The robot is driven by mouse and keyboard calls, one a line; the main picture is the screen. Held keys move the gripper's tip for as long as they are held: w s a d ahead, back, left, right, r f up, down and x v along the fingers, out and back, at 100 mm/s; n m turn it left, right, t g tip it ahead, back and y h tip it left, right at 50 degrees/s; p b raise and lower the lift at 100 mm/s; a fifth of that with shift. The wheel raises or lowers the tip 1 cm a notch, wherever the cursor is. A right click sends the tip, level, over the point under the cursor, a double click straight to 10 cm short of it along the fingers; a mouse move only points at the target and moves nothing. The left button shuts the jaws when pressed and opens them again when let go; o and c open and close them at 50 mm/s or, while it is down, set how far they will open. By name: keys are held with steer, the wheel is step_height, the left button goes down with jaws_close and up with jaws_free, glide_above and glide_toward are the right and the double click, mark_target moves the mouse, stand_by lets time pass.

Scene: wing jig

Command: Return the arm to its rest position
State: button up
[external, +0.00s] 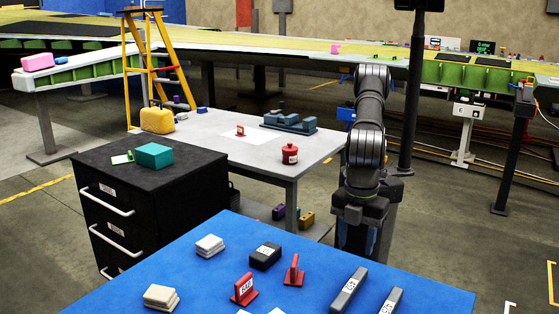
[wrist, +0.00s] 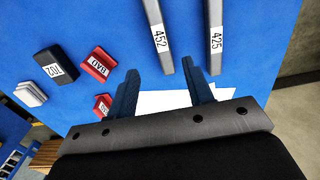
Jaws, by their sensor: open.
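My gripper (wrist: 160,68) is open and empty in the wrist view. Its two dark blue fingers stand apart above the blue table top (wrist: 125,25), with bare surface between their tips. The grey bars labelled 452 (wrist: 157,38) and 425 (wrist: 216,38) lie beyond the fingertips. In the external view my arm (external: 368,130) bends down at the right, near the blue table's far edge. Its fingers are hard to make out there.
Red labelled pieces (wrist: 97,68), a dark block (wrist: 57,68) and a pale stack (wrist: 30,93) lie left of my fingers. In the external view a grey table (external: 215,135) stands behind, beside a black drawer cabinet (external: 110,190) and yellow ladder (external: 165,50).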

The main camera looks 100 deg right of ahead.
mark_target(351, 286)
step_height(351, 286, down, 12)
steer(key=shift+r, duration=1.55)
